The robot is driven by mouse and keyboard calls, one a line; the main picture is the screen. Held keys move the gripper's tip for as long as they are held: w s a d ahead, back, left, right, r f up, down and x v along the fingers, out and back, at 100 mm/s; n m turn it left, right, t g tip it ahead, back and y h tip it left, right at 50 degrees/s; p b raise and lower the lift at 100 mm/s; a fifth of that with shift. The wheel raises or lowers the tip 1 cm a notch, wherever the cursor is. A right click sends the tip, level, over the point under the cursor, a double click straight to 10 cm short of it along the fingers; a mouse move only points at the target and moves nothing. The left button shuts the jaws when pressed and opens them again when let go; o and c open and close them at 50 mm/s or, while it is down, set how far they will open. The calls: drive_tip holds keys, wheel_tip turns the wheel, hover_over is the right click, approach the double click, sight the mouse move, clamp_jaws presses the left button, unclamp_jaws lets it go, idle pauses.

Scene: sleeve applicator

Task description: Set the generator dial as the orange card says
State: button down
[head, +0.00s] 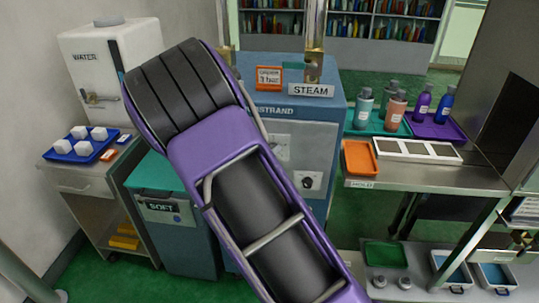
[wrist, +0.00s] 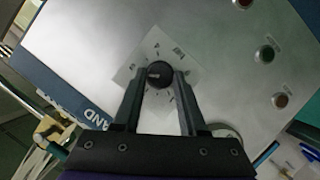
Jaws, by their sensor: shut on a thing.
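The black round dial (wrist: 159,74) sits on a pale square scale plate (wrist: 178,50) on a grey metal panel. My gripper (wrist: 160,82) is shut on the dial, one finger on each side. The scale labels are too small to read, and I cannot tell which mark the dial points at. In the head view the blue generator (head: 335,125) is partly behind my arm, and my gripper is hidden. A black knob (head: 307,181) shows on its front. The orange card (head: 269,77) stands on top; a "1" shows on it, the rest is unclear.
Red and green buttons (wrist: 265,54) sit beside the dial.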

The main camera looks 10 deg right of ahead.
drive_tip(key=shift+m+y+b, duration=0.4)
drive_tip(key=shift+m+b, duration=0.15)
drive_tip(key=shift+m, duration=0.25)
drive_tip(key=shift+c, duration=2.2)
unclamp_jaws()
drive_tip(key=p+v, duration=0.3)
drive_tip(key=v, duration=1.4)
drive_tip(key=shift+s+r, duration=0.25)
drive_tip(key=shift+r, duration=0.05)
drive_tip(key=shift+w+d, duration=0.1)
